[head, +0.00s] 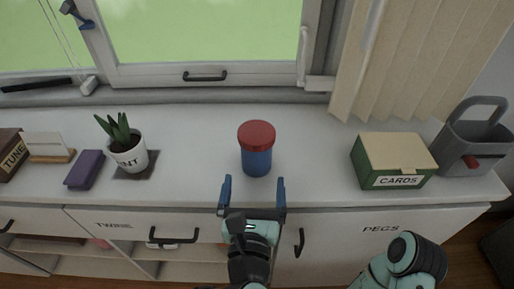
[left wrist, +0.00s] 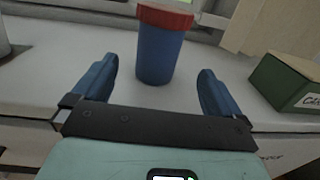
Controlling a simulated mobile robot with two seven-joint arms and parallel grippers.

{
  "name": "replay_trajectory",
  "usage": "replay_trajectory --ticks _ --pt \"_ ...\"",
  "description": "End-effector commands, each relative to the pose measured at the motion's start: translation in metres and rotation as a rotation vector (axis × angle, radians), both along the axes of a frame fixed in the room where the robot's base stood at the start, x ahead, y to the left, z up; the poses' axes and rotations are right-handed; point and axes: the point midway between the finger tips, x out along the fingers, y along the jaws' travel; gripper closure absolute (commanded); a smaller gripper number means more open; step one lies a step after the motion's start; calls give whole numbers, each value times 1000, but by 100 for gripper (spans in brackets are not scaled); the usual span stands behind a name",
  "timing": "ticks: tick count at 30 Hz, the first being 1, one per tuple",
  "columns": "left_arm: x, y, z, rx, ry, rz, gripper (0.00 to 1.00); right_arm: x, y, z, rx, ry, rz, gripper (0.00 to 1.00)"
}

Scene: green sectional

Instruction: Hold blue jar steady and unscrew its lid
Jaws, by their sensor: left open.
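The blue jar (head: 257,161) stands upright on the white cabinet top, with its red lid (head: 257,134) on it. My left gripper (head: 252,184) is open just in front of the jar, its two blue fingers pointing at it and spread wider than the jar. In the left wrist view, the jar's blue body (left wrist: 158,54) stands beyond and between the open fingers (left wrist: 152,85), not touching them. The red lid (left wrist: 165,16) shows at the top edge there. My right arm shows at the lower right of the head view, but its fingers are not visible.
A green card box (head: 393,163) stands right of the jar, with a grey caddy (head: 474,140) beyond it. A potted plant (head: 128,152) and a purple block (head: 85,169) are to the left. The white cabinet top (head: 315,160) is clear around the jar. A window is behind.

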Motion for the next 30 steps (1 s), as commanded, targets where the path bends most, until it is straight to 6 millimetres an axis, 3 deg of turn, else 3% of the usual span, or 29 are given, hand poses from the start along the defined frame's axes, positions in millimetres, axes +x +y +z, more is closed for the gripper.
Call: replay_trajectory --ticks 6,14,21,30 --pt "42 -3 -1 3 1 1 0 1 0 0 -1 -2 -1 0" --pt "63 -4 -1 4 1 0 0 0 0 0 0 0 0 0" --pt "98 -5 0 4 1 1 0 -3 1 2 3 7 2 0" --pt "109 -6 0 4 1 -1 0 -3 2 2 4 8 4 0"
